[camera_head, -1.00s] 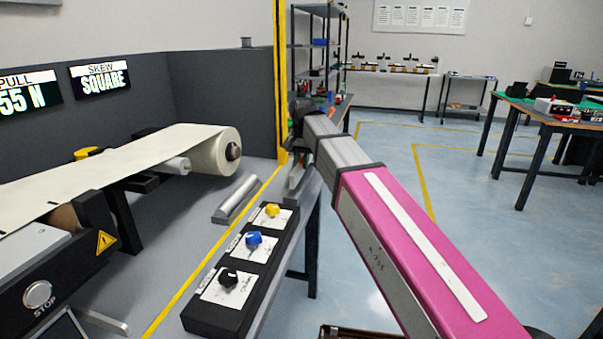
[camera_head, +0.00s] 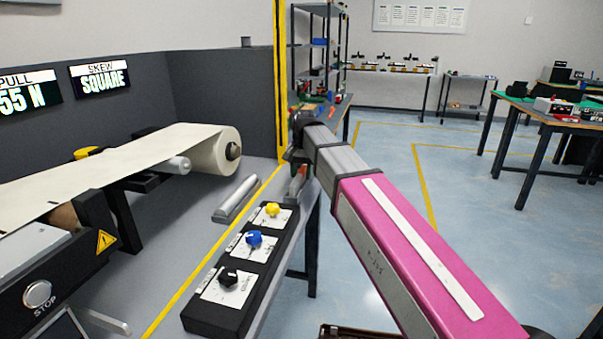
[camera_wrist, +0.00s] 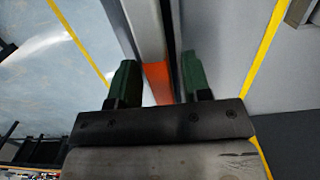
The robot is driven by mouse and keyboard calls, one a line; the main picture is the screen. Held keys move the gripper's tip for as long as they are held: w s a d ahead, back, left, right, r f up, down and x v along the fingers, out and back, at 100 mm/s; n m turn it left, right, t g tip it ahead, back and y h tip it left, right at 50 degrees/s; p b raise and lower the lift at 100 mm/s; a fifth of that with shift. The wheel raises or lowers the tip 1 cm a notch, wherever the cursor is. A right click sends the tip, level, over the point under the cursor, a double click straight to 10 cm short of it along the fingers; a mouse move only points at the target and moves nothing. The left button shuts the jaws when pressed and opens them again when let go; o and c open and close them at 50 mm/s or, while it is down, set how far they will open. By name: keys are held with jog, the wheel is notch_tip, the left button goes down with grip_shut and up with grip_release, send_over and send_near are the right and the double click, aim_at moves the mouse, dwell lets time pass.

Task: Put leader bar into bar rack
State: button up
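A silver bar (camera_head: 237,198) lies on the grey table, left of the yellow line and apart from my gripper; I take it for the leader bar. My gripper (camera_head: 298,184) points down at the table's right edge, beyond the knob panel. In the wrist view its two green fingers (camera_wrist: 160,80) stand apart. An orange piece (camera_wrist: 158,82) shows between them, in line with a pale rail; I cannot tell whether it touches the fingers. The silver bar is not clearly seen in the wrist view. I cannot make out the bar rack for sure.
A black panel (camera_head: 215,318) with yellow, blue and black knobs lies along the table's near right edge. A conveyor with a cream web roll (camera_head: 222,155) is at left. A shelf (camera_head: 315,45) stands behind.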

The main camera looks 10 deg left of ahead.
aim_at(302, 169)
jog(key=shift+r, duration=0.1)
notch_tip(302, 169, up, 12)
jog(key=s+d+f, duration=0.1)
jog(key=d+f, duration=1.2)
jog(key=f, duration=0.3)
jog(key=s+d+f, duration=0.2)
jog(key=d+f, duration=1.1)
jog(key=f, duration=0.3)
jog(key=s+d+f+n, duration=0.1)
jog(key=s+d+f, duration=0.6)
jog(key=d+f, duration=0.3)
jog(key=shift+s+t, duration=0.2)
jog(key=shift+t, duration=0.2)
jog(key=shift+d, duration=0.1)
